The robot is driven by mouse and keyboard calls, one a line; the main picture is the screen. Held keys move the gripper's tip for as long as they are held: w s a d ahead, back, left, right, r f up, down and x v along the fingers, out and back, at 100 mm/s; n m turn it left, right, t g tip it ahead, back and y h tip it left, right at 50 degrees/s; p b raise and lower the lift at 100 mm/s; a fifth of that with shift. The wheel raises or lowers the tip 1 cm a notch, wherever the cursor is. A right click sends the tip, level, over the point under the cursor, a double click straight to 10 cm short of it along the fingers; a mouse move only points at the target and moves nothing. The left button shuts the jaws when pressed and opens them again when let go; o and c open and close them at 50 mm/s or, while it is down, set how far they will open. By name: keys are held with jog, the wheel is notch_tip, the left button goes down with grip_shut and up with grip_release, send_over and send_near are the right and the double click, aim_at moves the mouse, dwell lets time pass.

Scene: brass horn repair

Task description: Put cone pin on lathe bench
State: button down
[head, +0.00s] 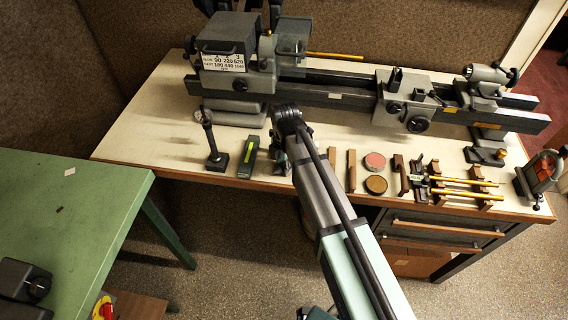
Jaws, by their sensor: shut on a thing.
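The lathe bench (158,132) has a cream top with a wooden front edge and carries a grey lathe (350,88). My gripper (281,160) is low over the front of the bench, left of centre, and is mostly hidden behind my own arm. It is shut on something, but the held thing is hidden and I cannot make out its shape. I cannot tell whether it touches the bench top. I cannot pick out the cone pin for certain anywhere in view.
Close left of my gripper are a level with a yellow-green strip (248,156) and a dark upright stand (214,143). To the right are wooden pieces (351,170), a pink disc (374,161), an amber disc (376,184) and brass rods (465,193). A green table (75,205) stands left.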

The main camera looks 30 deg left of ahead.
aim_at(284, 163)
jog(key=shift+f, duration=0.15)
jog(key=c, duration=1.1)
grip_release()
jog(key=shift+o, duration=0.2)
notch_tip(284, 163, up, 12)
jog(key=b, duration=0.3)
jog(key=shift+r+b, duration=0.25)
jog(key=shift+b, duration=0.1)
jog(key=shift+d, duration=0.1)
